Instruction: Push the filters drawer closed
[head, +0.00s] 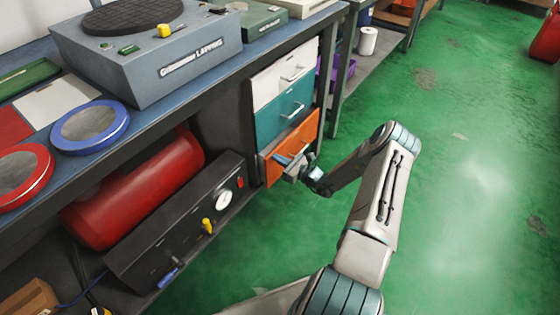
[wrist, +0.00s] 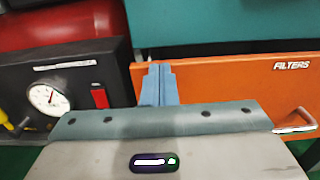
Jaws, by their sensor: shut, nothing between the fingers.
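The filters drawer (head: 300,138) is the orange bottom drawer of a stack of three under the bench. Its front seems to stand slightly out from the drawers above, with a dark gap over its top edge. In the wrist view its orange front (wrist: 235,82) carries the label FILTERS at the upper right, and part of its handle shows at the lower right. My gripper (head: 285,160) is at the drawer front, left of the handle. In the wrist view my gripper (wrist: 159,70) is shut and empty, its fingers pointing at the front's left part. I cannot tell whether they touch it.
A teal drawer (head: 272,120) and a white drawer (head: 273,88) sit above. A black gauge panel (head: 165,240) and a red tank (head: 150,185) stand left of the drawers. The bench leg (head: 340,85) is to the right. Green floor (head: 470,150) is clear on the right.

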